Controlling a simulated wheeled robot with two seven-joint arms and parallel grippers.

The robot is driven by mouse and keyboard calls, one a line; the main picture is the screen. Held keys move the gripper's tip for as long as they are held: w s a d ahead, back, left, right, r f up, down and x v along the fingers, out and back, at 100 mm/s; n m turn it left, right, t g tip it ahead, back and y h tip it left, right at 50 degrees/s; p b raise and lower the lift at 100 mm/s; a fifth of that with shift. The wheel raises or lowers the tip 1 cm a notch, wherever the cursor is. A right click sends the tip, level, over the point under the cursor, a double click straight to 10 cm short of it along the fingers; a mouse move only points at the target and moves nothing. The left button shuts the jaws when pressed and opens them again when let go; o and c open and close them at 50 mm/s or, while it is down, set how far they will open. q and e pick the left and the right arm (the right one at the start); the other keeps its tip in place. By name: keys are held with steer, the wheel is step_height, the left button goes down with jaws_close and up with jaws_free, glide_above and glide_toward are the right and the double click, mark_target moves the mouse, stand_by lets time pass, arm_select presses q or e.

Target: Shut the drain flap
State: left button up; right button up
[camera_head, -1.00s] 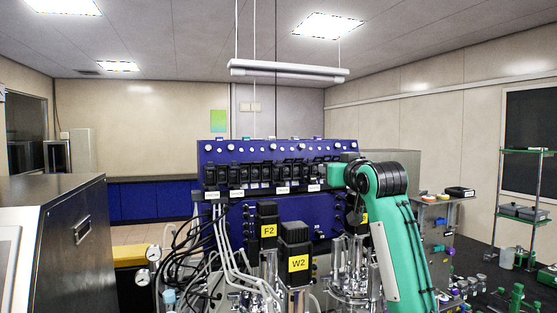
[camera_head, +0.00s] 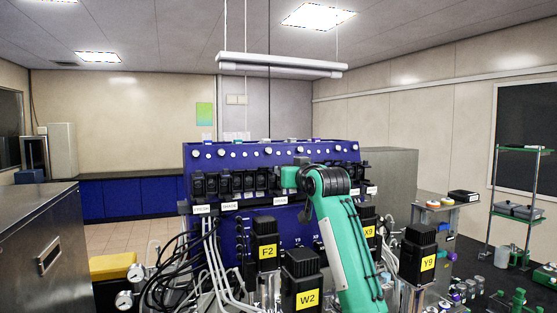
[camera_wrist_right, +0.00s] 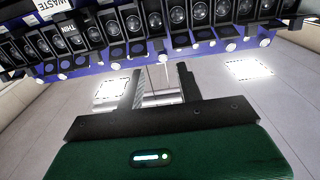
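I cannot make out a drain flap in either view. The bioreactor stand has a blue panel (camera_head: 215,160) with a row of black pump units, and below it black motors labelled F2 (camera_head: 267,252), W2 (camera_head: 308,298), X9 (camera_head: 369,230) and Y9 (camera_head: 428,263). The pump row (camera_wrist_right: 180,22) lies beyond the fingertips. My left gripper is in neither view.
A steel cabinet (camera_head: 45,250) stands close at left. A yellow block (camera_head: 112,266) and black and white tubing (camera_head: 190,270) sit left of the motors. A green-shelved rack (camera_head: 520,210) stands at right. Small green items (camera_head: 518,299) lie on the dark surface below it.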

steer(key=p+x, duration=0.3)
steer(key=x, duration=0.3)
steer(key=shift+w+r+p, duration=0.1)
steer(key=shift+w+p, duration=0.2)
steer(key=shift+p, duration=0.05)
steer(key=shift+w+a, duration=0.2)
steer(key=shift+w, duration=0.25)
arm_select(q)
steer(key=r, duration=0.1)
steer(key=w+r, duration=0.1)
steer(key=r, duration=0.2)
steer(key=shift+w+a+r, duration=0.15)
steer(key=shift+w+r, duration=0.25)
arm_select(e)
steer(key=shift+f, duration=0.2)
jaws_close()
